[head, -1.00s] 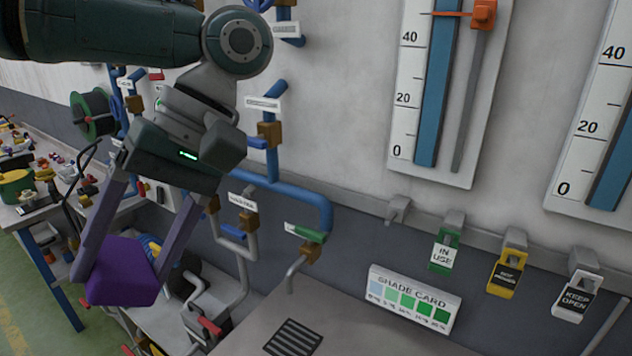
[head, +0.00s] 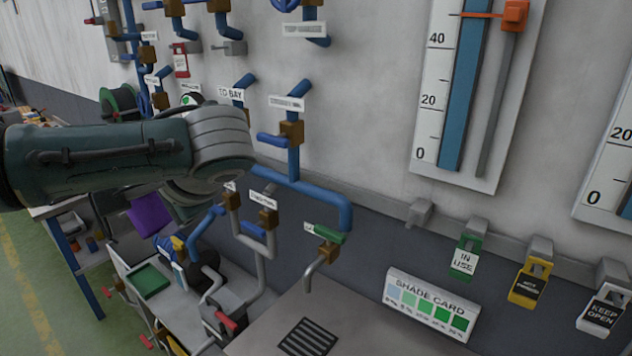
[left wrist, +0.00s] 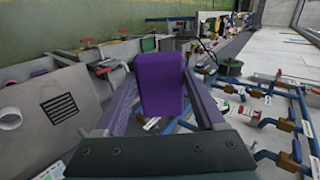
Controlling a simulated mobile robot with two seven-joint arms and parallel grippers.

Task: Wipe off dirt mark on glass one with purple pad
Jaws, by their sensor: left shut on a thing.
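The purple pad (left wrist: 160,83) is held between the two fingers of my left gripper (left wrist: 161,98) in the left wrist view. In the head view the pad (head: 150,213) shows partly at the left, behind my left arm, and my gripper's fingers are mostly hidden there. Two tall gauge glasses with blue columns are on the wall: one (head: 463,95) at upper right and another (head: 627,190) cut off at the right edge. I cannot tell which is glass one. No dirt mark can be made out. The pad is well left of both glasses and apart from them. My right gripper is not in view.
Blue and grey pipes with brown valves (head: 291,134) stick out from the wall beside my left arm. A shade card (head: 430,305) stands on the grey bench (head: 365,325). Green, yellow and white tags hang below the glasses. A green tray (head: 149,281) is at lower left.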

